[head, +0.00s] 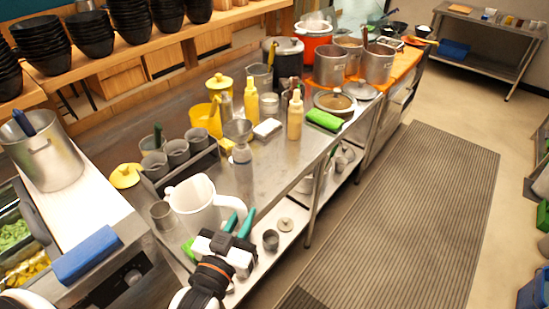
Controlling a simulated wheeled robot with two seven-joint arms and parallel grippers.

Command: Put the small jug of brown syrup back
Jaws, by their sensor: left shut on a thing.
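A white jug (194,207) with a spout at its left and a handle at its right is at the near end of the steel counter (285,170). My left gripper (239,220) comes up from the bottom, its teal fingers at the jug's handle. It is shut on the jug, which looks upright. I cannot tell whether its base touches the counter, and no brown syrup is visible inside. My right gripper is not in view.
A grey cup (161,215) stands close left of the jug. A blue sponge (87,253) lies left. The ribbed floor mat (400,220) is clear.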

